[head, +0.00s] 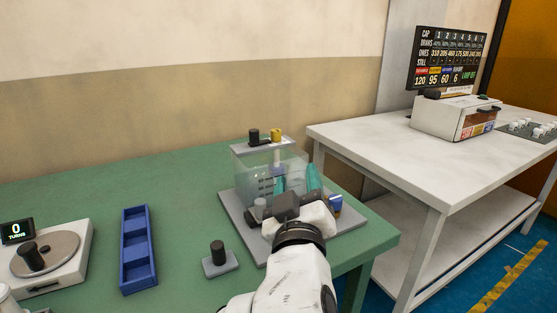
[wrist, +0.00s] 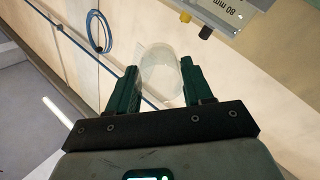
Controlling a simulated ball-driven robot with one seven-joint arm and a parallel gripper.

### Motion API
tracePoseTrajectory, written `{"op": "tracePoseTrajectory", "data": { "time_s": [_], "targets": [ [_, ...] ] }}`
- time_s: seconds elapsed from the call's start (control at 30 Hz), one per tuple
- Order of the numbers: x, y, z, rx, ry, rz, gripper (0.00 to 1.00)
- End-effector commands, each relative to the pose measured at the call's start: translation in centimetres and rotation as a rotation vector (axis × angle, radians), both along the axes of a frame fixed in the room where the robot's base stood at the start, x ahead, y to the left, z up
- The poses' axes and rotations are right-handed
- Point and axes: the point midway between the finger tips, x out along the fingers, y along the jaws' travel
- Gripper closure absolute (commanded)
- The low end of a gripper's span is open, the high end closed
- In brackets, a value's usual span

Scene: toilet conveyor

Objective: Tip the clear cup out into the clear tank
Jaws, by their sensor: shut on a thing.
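The clear tank (head: 264,160) stands on a grey base plate on the green table, with a bar carrying a black knob and a yellow knob across its top. My gripper (head: 297,177) is at the tank's right front side, its teal fingers pointing up. In the wrist view my gripper (wrist: 161,72) is shut on the clear cup (wrist: 158,78), which sits between the two fingers. The cup is hard to make out in the head view. Its contents and exact tilt cannot be told.
A blue compartment tray (head: 138,248), a small block with a black knob (head: 218,257) and a turntable device (head: 45,262) stand left of the tank. A white table (head: 400,150) with a box (head: 455,117) and a display board (head: 447,60) is at right.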

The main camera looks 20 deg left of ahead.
Motion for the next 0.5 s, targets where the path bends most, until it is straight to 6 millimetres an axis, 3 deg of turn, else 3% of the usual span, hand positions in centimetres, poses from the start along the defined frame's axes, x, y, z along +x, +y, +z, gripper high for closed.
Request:
{"op": "tracePoseTrajectory", "data": {
  "time_s": [0.27,0.5],
  "targets": [
    [-0.8,-7.2,-6.6,-0.008,0.001,-0.016,0.78],
    [-2.0,-15.5,-13.5,-0.012,-0.008,-0.031,0.78]
  ]
}}
